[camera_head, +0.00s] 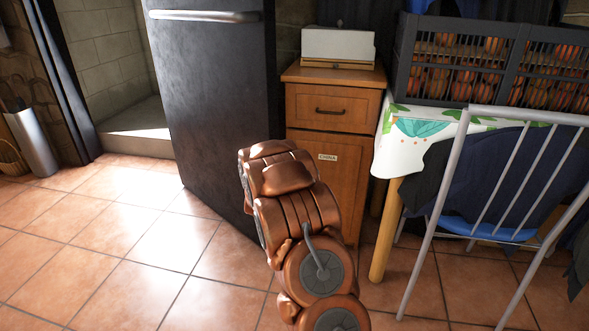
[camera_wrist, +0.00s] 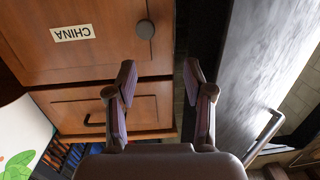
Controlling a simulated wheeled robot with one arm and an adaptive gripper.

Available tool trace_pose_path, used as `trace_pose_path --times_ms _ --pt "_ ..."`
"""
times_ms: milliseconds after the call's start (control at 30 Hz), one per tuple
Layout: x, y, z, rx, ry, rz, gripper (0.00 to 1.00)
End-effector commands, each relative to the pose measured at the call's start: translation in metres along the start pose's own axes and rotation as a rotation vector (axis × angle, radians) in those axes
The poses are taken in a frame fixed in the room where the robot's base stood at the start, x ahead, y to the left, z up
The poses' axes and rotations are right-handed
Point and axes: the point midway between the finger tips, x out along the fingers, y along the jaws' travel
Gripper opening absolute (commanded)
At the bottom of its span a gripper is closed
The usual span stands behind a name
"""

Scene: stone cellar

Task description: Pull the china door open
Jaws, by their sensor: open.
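The china door (camera_head: 345,195) is the lower brown wooden door of a small cabinet and looks shut. Its "CHINA" label (camera_head: 327,157) shows in the head view and upside down in the wrist view (camera_wrist: 72,33). A round dark knob (camera_wrist: 146,29) sits on the door near its edge; my arm hides it in the head view. My gripper (camera_wrist: 159,70) is open and empty. In the wrist view the knob lies just beyond the fingertips, nearer the left finger, with no visible contact.
A drawer (camera_head: 333,107) with a bar handle is above the door. A dark fridge (camera_head: 215,90) stands close on the left. A table with a patterned cloth (camera_head: 410,135) and a metal chair (camera_head: 440,190) stand on the right. Tiled floor (camera_head: 120,250) is clear at left.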

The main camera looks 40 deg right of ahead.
Motion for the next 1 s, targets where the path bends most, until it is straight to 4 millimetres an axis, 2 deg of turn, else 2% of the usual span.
trace_pose_path --times_ms 33,100,333,667,1000 --pt "0.005 0.008 0.014 -0.003 0.021 0.019 0.52" --pt "0.01 0.016 0.019 -0.007 0.047 0.037 0.52" --pt "0.02 0.032 0.021 -0.01 0.078 0.069 0.52" --pt "0.055 0.041 0.019 -0.008 0.077 0.076 0.52" --pt "0.085 0.039 0.018 -0.01 0.076 0.071 0.52"
